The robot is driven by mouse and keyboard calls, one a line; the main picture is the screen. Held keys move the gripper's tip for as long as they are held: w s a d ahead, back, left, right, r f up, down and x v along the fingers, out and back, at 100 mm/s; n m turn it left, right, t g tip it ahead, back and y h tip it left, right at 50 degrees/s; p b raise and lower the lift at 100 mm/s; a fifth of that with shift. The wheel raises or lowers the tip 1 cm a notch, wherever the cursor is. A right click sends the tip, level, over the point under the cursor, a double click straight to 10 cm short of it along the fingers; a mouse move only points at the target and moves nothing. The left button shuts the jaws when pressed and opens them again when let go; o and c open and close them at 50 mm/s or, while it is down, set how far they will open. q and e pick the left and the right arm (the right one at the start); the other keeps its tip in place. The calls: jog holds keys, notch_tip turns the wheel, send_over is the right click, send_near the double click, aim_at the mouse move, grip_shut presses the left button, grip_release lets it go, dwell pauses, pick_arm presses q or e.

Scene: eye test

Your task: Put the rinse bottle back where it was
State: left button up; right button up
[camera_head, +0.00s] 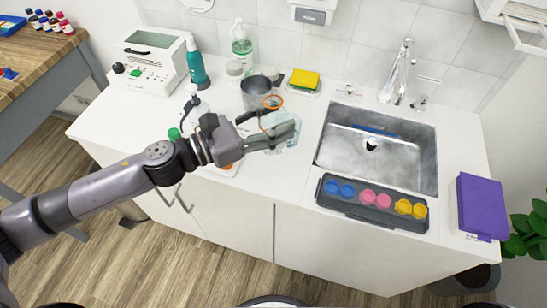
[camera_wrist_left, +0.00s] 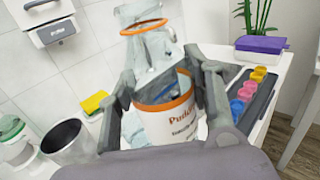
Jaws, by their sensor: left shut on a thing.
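My left gripper (camera_head: 275,130) is shut on a pale, see-through bottle (camera_head: 291,137), which I take for the rinse bottle. It is held above the counter, left of the sink. In the left wrist view the gripper's fingers (camera_wrist_left: 167,84) stand on both sides of the bottle (camera_wrist_left: 170,118). That view shows an orange ring near its top and a white label with orange bands and letters starting "Pudd". The fingers hide part of it, and I cannot tell whether its base touches the counter. My right gripper is not in view.
A grey metal cup (camera_head: 256,95), a yellow sponge (camera_head: 305,79) and a teal pump bottle (camera_head: 196,66) stand behind the gripper. The sink (camera_head: 335,164), a tray of coloured pots (camera_head: 348,207) and a purple box (camera_head: 482,205) are to the right.

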pick_arm(q)
jog(key=f, duration=0.7)
jog(key=shift+d, duration=0.2)
jog(key=shift+f+b, duration=0.3)
jog(key=shift+f, duration=0.35)
notch_tip(320, 180, down, 3)
jog(key=shift+f, duration=0.5)
jog(key=o, duration=1.2)
jog(key=shift+o, duration=0.2)
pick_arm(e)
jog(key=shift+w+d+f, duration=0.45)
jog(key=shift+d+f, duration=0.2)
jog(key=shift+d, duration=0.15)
